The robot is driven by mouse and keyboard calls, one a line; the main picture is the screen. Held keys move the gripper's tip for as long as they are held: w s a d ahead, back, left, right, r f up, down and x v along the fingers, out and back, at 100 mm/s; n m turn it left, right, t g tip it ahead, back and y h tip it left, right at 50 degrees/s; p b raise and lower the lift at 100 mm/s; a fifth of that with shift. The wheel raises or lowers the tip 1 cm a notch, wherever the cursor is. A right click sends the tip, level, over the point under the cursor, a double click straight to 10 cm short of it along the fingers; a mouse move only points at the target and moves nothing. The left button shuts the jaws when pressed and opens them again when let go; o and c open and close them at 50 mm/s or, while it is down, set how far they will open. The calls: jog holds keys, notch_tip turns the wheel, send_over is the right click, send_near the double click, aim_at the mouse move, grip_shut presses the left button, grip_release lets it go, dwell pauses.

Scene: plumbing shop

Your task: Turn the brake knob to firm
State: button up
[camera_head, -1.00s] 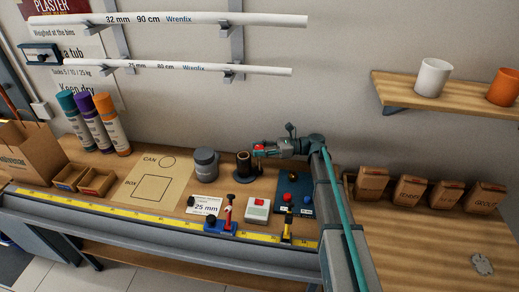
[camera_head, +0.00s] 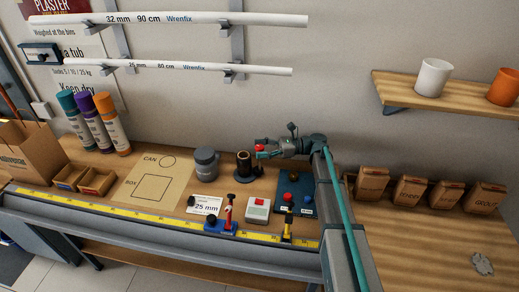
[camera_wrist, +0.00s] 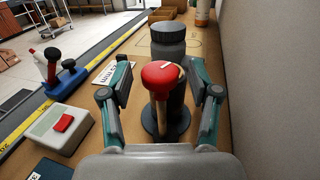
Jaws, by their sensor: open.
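The red knob (camera_wrist: 162,75), with a pale pointer mark on its top, sits over a tan-and-dark upright post (camera_wrist: 160,118) on a dark round base in the wrist view. The knob also shows as a small red spot in the head view (camera_head: 260,148), above the black-and-brown post (camera_head: 244,166). My gripper (camera_wrist: 162,82) is open, with one teal-edged finger on each side of the knob and a visible gap to each. In the head view my gripper (camera_head: 263,153) is at the knob. I cannot read any setting labels.
A dark grey lidded jar (camera_head: 205,164) stands just behind the post. A white box with a red switch (camera_head: 257,210), a blue clamp with a red handle (camera_head: 226,214) and a blue plate with small knobs (camera_head: 298,190) are nearby. The wall (camera_wrist: 266,75) is close on the right.

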jog(key=w+d, duration=0.1)
jog(key=d, duration=0.5)
jog(key=shift+d, duration=0.4)
